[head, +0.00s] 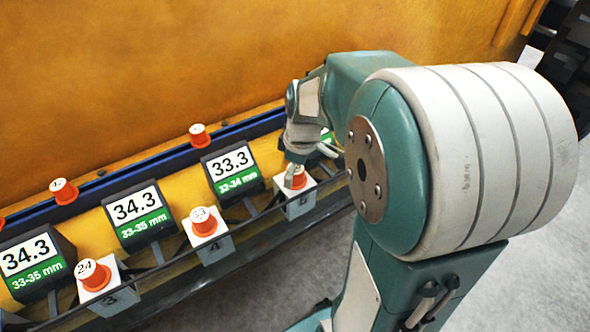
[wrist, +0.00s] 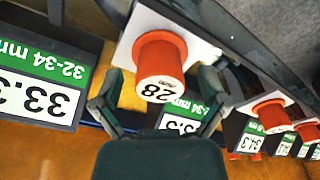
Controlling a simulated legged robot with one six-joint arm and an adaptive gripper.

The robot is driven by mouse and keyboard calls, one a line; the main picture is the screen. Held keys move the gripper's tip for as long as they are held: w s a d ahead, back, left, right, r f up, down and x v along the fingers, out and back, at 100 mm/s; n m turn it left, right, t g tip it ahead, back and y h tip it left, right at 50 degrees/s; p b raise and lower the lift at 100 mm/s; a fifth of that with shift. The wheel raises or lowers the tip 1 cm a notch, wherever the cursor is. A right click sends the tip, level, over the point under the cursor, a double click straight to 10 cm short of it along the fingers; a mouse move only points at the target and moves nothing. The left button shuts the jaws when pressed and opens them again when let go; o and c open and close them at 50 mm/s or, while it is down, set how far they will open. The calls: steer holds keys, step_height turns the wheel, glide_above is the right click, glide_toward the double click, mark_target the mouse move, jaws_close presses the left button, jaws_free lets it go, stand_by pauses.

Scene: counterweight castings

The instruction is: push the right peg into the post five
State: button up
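An orange peg with a white top marked 28 (wrist: 160,60) stands in the white block of the post in the wrist view (wrist: 148,22). In the head view the same orange peg (head: 296,179) shows on the post marked 5 (head: 297,206), partly covered by my gripper. How deep it sits cannot be told. My gripper (head: 294,164) is just above this peg. In the wrist view its two dark fingers (wrist: 160,80) are spread on either side of the peg, with nothing held between them.
Posts three (head: 108,296) and four (head: 209,246) carry orange pegs, 24 (head: 93,274) and 33 (head: 203,222). Tilted display boxes (head: 134,214) stand behind them. More orange pegs (head: 199,136) sit along the blue rail (head: 162,158). A dark bar (head: 175,264) runs along the front of the posts.

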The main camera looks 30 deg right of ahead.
mark_target(301, 170)
steer(key=shift+r, duration=0.1)
step_height(301, 170, up, 12)
steer(key=s, duration=0.1)
steer(key=shift+d+f, duration=0.2)
steer(key=shift+d, duration=0.2)
stand_by(0.8)
